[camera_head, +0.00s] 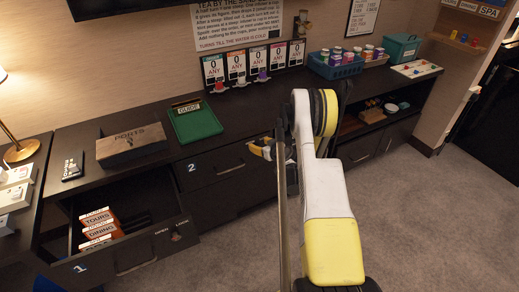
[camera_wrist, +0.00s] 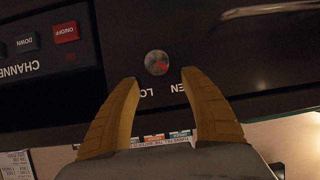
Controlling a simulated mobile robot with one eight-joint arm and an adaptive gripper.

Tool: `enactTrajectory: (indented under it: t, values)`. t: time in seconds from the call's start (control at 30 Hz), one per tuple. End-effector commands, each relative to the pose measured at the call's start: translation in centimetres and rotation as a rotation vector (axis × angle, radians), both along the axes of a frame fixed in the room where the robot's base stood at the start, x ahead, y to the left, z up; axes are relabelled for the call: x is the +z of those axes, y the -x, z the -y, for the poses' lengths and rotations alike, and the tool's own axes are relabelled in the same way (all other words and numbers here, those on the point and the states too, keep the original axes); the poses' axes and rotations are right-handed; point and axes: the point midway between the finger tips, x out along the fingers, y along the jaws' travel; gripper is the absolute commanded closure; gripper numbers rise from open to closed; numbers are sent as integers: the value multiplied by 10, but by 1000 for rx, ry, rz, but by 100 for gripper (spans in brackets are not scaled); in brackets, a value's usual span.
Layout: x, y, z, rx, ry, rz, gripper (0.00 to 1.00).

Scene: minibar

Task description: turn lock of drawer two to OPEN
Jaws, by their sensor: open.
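Drawer two (camera_head: 215,168), marked with a white 2, is shut in the head view. Its round silver lock (camera_wrist: 157,62) with a red mark shows in the wrist view. Partly visible, upside-down lettering (camera_wrist: 162,91) beside it reads as parts of OPEN and LOCK. The red mark's exact setting is too small to tell. My gripper (camera_wrist: 160,77) is open and empty, its yellow fingertips on either side of the lock's near edge; I cannot tell whether they touch it. In the head view my gripper (camera_head: 262,149) is at drawer two's front, and the lock is hidden.
Drawer one (camera_head: 135,257) stands open at the lower left with orange-labelled items inside. A drawer handle (camera_wrist: 268,10) is at the wrist view's upper right. The carpet (camera_head: 235,255) in front is clear.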

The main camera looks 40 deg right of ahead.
Motion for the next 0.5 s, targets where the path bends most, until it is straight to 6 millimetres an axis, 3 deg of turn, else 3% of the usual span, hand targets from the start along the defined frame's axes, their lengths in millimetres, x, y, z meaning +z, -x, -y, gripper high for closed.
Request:
enactTrajectory:
  t: [0.23, 0.5]
  values:
    - [51, 0, 0, 0, 0, 0, 48]
    - [72, 0, 0, 0, 0, 0, 48]
